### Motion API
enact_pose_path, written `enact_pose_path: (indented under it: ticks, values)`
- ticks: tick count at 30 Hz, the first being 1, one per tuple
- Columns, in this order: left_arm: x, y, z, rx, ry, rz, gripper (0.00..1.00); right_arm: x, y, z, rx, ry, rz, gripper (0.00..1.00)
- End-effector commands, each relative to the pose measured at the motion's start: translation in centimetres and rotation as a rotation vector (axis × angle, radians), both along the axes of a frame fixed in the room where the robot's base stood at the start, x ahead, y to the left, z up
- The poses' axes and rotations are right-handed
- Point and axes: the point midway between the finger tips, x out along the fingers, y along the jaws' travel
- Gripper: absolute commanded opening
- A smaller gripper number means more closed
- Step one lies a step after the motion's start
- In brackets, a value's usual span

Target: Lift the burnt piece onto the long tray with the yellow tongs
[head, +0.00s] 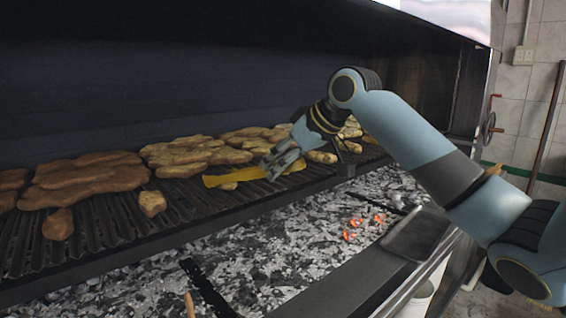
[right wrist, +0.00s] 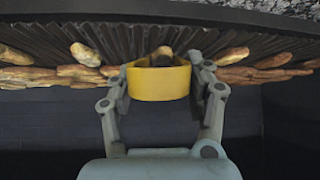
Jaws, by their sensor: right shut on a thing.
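My right gripper (head: 272,172) is shut on the yellow tongs (head: 232,177), low over the grill bars. The tongs lie nearly level, their left end reaching left of my fingers. In the right wrist view the yellow band of the tongs (right wrist: 158,84) sits between my two fingers (right wrist: 164,75). A small brown piece (right wrist: 163,51) shows just beyond the band; I cannot tell whether the tongs touch it. No piece stands out clearly as the burnt one. A dark tray (head: 418,235) rests at the grill's front right edge; I cannot tell whether it is the long tray. My left gripper is out of view.
Browned meat pieces (head: 85,180) crowd the grill bars (head: 110,225) at left and back. A small piece (head: 152,203) lies alone left of the tongs. Glowing embers (head: 365,222) lie in the ash below. The grill's dark hood hangs above.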

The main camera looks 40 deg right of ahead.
Motion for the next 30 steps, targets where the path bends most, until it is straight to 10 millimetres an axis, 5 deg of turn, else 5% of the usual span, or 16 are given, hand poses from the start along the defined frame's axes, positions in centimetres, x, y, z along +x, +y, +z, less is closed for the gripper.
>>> enact_pose_path:
  ticks: [18, 24, 30]
  values:
    - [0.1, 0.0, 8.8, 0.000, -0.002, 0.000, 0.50, 0.1, 0.0, 8.3, 0.000, -0.005, 0.000, 0.00]
    - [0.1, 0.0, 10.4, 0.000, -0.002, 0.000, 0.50, 0.1, 0.0, 10.4, -0.001, -0.006, 0.001, 0.00]
    - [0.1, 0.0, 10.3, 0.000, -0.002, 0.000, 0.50, 0.1, 0.0, 10.4, 0.000, -0.005, 0.000, 0.00]
